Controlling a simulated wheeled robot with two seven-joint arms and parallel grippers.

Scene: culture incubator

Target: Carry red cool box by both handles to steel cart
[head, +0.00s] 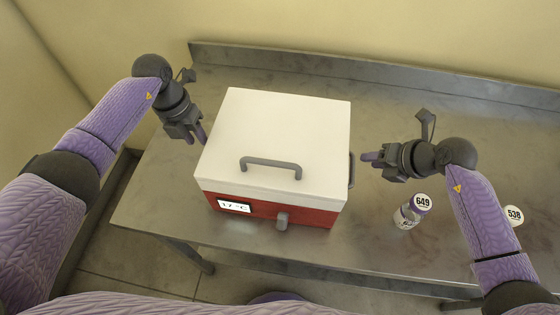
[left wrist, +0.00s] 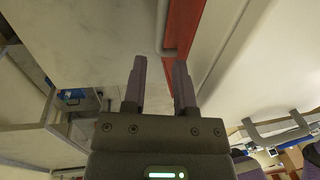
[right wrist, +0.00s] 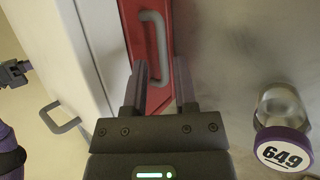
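The red cool box (head: 300,213) with a white lid (head: 285,130) stands closed on a steel table. A grey lid handle (head: 270,164) is on top and a display and latch are on its front. Its right side handle (right wrist: 157,48) shows in the right wrist view; its left side handle (left wrist: 163,30) shows partly in the left wrist view. My left gripper (head: 199,137) is open and empty just left of the box. My right gripper (head: 370,157) is open and empty, just right of the box, its fingers short of the side handle. No steel cart is identifiable.
A jar labelled 649 (head: 408,214) stands on the steel table (head: 380,105) close to my right gripper. Another jar labelled 538 (head: 513,216) is farther right, partly behind my right arm. A raised lip and wall bound the table's back.

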